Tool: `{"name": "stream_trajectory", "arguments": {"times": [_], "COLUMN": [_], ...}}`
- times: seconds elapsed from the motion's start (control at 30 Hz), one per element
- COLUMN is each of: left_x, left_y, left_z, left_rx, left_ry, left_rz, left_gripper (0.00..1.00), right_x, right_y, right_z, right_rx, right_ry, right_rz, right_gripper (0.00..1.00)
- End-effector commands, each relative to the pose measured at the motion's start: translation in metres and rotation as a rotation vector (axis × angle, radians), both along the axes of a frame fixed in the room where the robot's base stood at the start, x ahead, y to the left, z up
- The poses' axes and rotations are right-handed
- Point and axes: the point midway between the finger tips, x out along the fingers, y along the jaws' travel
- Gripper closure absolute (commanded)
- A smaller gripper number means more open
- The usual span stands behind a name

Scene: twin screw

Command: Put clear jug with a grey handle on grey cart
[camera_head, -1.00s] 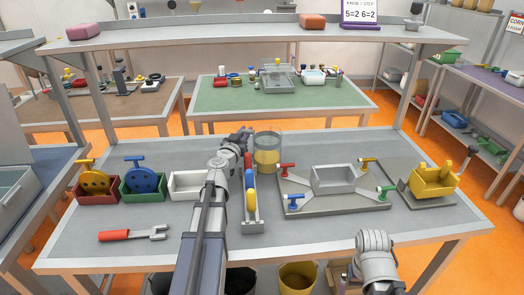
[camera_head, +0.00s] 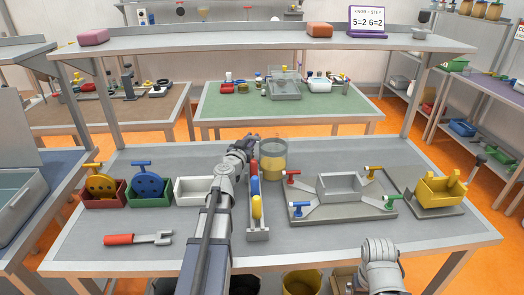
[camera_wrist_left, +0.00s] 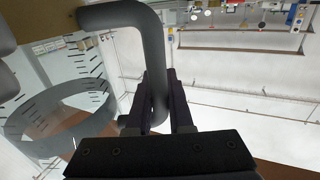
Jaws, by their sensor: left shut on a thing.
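The clear jug (camera_head: 273,160) stands upright near the back middle of the grey workbench, with yellowish content or background showing in its lower part. My left gripper (camera_head: 250,140) is beside it on its left. In the left wrist view the left gripper (camera_wrist_left: 157,105) is shut on the thick grey handle (camera_wrist_left: 125,15), and the jug's clear wall with dark marks (camera_wrist_left: 60,110) shows at the left. Whether the jug's base touches the bench is hard to tell. Only part of my right arm shows at lower right; its fingers are out of frame. I cannot clearly pick out the grey cart.
A narrow tray of coloured parts (camera_head: 258,232) lies just in front of the jug. A grey fixture (camera_head: 340,212) with coloured taps is to the right. Red (camera_head: 105,200) and green (camera_head: 148,201) bins stand left. A raised shelf (camera_head: 260,47) spans the back.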

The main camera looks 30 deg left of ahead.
Motion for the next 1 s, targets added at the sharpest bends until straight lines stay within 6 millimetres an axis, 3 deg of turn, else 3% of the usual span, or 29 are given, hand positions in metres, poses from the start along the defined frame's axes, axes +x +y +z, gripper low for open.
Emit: {"name": "stream_trajectory", "arguments": {"times": [0.27,0.8,1.0], "left_x": [0.0,0.0,0.0], "left_y": [0.0,0.0,0.0], "left_z": [0.012,0.087,0.101], "left_rx": [-0.001,-0.001,-0.001], "left_ry": [0.0,0.0,0.0], "left_rz": [0.0,0.0,0.0], "left_gripper": [1.0,1.0,1.0], "right_x": [0.0,0.0,0.0], "right_y": [0.0,0.0,0.0], "right_z": [0.012,0.087,0.101], "right_rx": [0.0,0.0,0.0], "right_ry": [0.0,0.0,0.0], "right_rz": [0.0,-0.001,-0.001], "right_gripper": [0.0,0.0,0.0]}}
